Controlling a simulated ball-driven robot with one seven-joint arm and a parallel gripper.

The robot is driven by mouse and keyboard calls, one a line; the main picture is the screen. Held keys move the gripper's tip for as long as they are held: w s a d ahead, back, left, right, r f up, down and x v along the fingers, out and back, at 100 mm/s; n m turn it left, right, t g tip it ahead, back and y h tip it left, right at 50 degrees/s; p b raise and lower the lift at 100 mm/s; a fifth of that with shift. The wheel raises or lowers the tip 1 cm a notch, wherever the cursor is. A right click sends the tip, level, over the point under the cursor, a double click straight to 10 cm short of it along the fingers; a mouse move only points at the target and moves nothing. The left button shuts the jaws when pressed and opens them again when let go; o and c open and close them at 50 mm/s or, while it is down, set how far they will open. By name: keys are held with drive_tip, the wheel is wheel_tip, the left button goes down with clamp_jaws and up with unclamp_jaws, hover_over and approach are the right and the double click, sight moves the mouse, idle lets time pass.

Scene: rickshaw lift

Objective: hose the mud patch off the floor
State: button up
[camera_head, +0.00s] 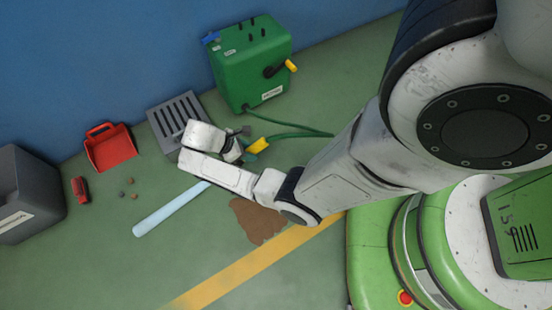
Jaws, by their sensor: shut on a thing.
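The brown mud patch (256,223) lies on the green floor beside the yellow line, partly hidden by my arm. My gripper (243,143) is beyond the patch, shut on the yellow hose nozzle (259,145); its jaws are small and partly hidden. The green hose (290,133) runs from the nozzle to the green hose box (252,62). A pale blue straight shape (170,210), which looks like a water jet, lines up with the nozzle and passes behind my arm. Its near end is on the floor left of the mud, apart from it.
A blue wall stands behind. The floor at the lower left is clear.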

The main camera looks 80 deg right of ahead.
drive_tip(key=s+d+f+n+g+h+b, duration=0.1)
drive_tip(key=s+d+f+n+h+b, duration=0.15)
drive_tip(key=s+f, duration=0.55)
drive_tip(key=shift+m, duration=0.35)
drive_tip(key=f+b, duration=0.2)
drive_tip(key=b, duration=0.1)
drive_tip(key=s+f+b, duration=0.1)
drive_tip(key=b, duration=0.2)
drive_tip(key=s+f+b, duration=0.1)
drive_tip(key=f+b, duration=0.1)
drive_tip(key=b, duration=0.1)
drive_tip(key=shift+d+f, duration=0.25)
drive_tip(key=shift+f, duration=0.05)
drive_tip(key=shift+r+p, duration=0.1)
drive_tip(key=shift+p, duration=0.45)
drive_tip(key=shift+s, duration=0.1)
drive_tip(key=shift+s+a+p, duration=0.6)
drive_tip(key=shift+s+a, duration=0.15)
drive_tip(key=shift+a, duration=0.25)
drive_tip(key=shift+s+a+p, duration=0.6)
drive_tip(key=shift+s+a, duration=0.1)
drive_tip(key=shift+a, duration=0.25)
drive_tip(key=shift+s+a, duration=0.1)
